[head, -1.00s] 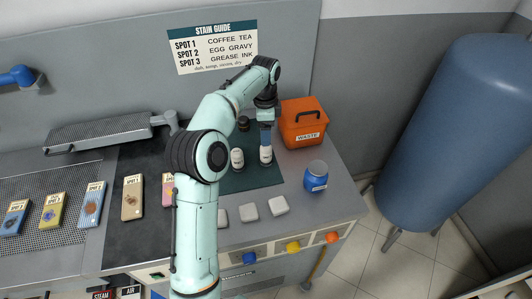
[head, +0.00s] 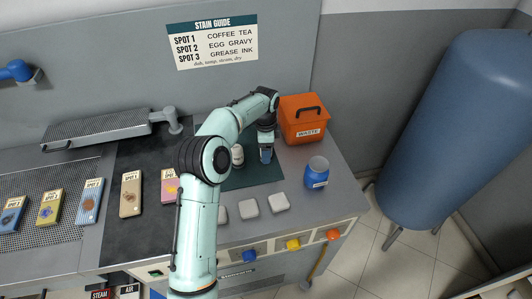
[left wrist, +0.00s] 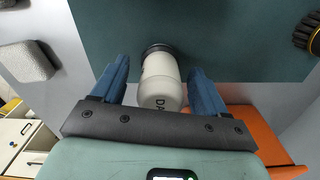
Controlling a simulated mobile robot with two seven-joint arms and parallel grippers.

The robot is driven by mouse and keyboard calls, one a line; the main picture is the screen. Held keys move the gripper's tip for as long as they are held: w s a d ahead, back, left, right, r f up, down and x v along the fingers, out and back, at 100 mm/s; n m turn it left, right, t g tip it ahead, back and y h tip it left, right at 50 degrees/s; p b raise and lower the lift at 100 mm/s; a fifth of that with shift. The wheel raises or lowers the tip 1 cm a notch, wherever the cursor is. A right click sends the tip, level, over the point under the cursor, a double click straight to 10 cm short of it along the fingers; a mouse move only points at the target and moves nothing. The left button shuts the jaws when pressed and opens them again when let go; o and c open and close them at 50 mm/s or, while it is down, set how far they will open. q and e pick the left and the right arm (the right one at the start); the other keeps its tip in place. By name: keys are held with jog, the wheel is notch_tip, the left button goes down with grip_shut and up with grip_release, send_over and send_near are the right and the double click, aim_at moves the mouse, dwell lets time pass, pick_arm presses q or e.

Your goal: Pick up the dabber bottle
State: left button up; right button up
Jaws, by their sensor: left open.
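The dabber bottle (left wrist: 162,72) is white with a dark ring at one end and the letters "DA" partly readable. It shows in the left wrist view between the two blue fingers of my left gripper (left wrist: 158,85). The fingers are open on either side of it, with a gap visible on the left; contact on the right cannot be told. My right gripper is not in view.
An orange waste bin (head: 303,122) is close behind to the right, and a blue jar (head: 316,175) stands right. Several pale pads (head: 249,207) lie in front. A brush (left wrist: 309,35) shows in the wrist view.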

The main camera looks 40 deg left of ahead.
pick_arm(q)
jog(key=shift+r, duration=0.1)
jog(key=c, duration=1.2)
jog(key=shift+o, duration=0.2)
